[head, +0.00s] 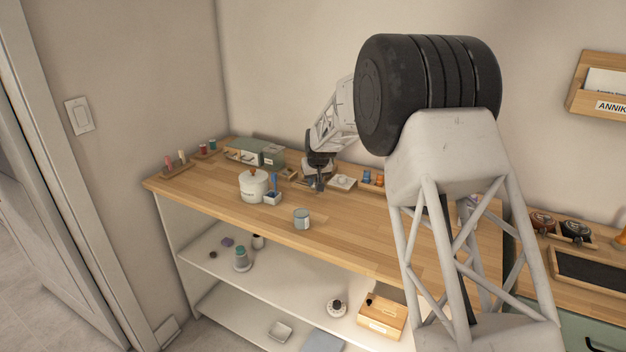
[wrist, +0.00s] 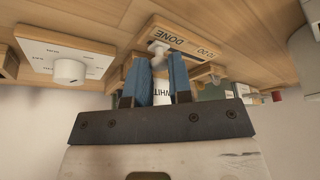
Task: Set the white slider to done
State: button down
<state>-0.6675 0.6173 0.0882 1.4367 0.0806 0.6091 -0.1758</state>
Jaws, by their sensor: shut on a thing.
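In the wrist view, a wooden slider board (wrist: 188,48) carries the words DONE and TODO. The white slider's knob (wrist: 157,47) shows at the DONE end, beside that word. My gripper (wrist: 158,63) has its blue fingers on either side of it, shut on it. A white label reading "WHIT" (wrist: 161,90) shows between the fingers, partly hidden. In the head view my gripper (head: 318,184) is low at the back of the wooden worktop (head: 265,222); the slider is too small and covered to make out there.
A white plate with a round knob (head: 342,182) sits close to the right of my gripper; it also shows in the wrist view (wrist: 68,70). A white lidded pot (head: 253,188), a blue-grey tin (head: 301,218) and green boxes (head: 272,155) stand nearby. The worktop's front is mostly clear.

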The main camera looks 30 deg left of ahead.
jog(key=c, duration=1)
grip_release()
jog(key=shift+d, duration=0.15)
jog(key=shift+v, duration=3.9)
jog(key=shift+d, duration=0.15)
